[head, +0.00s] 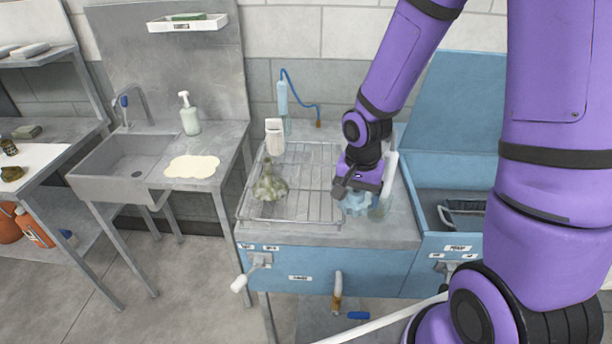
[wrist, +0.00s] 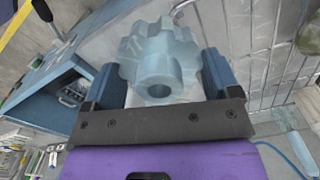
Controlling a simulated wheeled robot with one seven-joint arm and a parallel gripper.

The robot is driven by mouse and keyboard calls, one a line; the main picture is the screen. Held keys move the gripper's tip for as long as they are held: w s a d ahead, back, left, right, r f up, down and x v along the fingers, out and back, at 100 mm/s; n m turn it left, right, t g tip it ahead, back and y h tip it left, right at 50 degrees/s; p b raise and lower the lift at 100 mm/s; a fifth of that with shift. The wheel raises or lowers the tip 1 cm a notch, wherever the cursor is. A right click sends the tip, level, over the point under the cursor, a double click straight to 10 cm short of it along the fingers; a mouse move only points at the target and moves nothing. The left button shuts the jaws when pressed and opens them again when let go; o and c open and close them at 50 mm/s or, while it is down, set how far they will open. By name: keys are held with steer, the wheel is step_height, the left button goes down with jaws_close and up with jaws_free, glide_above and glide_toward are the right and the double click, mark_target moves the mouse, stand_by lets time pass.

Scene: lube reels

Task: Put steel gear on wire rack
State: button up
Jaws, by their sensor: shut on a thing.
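My gripper (head: 358,188) is shut on the steel gear (wrist: 158,55), a pale blue-grey toothed wheel with a round hub and bore. In the wrist view the gear sits between the two blue fingers of my gripper (wrist: 160,72). In the head view the gear (head: 356,204) shows just below my gripper, by the right edge of the wire rack (head: 313,210). I cannot tell whether it touches anything below. The wire rack lies on the grey top of the blue bench; its bars also show in the wrist view (wrist: 262,60).
A murky greenish lumpy thing (head: 268,186) stands on the rack's left part, and a white container (head: 274,137) at its back left. A clear vessel (head: 381,207) is close right of the gear. The rack's middle is bare. A blue open-lidded box (head: 430,205) is at right.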

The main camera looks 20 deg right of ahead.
glide_above(316, 188)
steer(key=shift+f, duration=2.4)
steer(key=shift+f, duration=0.1)
steer(key=o, duration=1.3)
